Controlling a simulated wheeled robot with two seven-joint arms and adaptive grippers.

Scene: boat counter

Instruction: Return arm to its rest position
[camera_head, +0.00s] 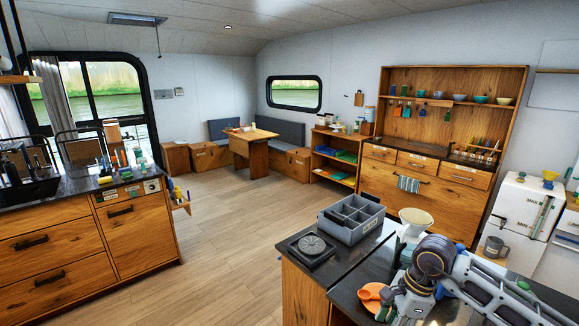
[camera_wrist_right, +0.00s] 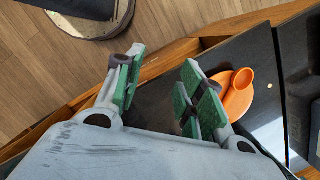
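My right arm (camera_head: 470,280) reaches in from the right over the dark counter. Its gripper (camera_wrist_right: 163,62) has two green-padded fingers standing apart with nothing between them; it is open and empty. In the head view the right gripper (camera_head: 400,308) is low above the counter, beside an orange plate with an orange scoop (camera_head: 372,293). The plate and scoop also show right of the fingers in the wrist view (camera_wrist_right: 238,95). The fingers partly cover the plate there. My left arm and gripper are out of view.
A grey divided bin (camera_head: 372,232) and a black square device (camera_head: 311,249) sit on the counter's left part. A cream cone dripper (camera_head: 416,218) stands just behind the right gripper. A grey mug (camera_head: 494,247) is at the right. The wooden floor (camera_head: 220,240) left of the counter is clear.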

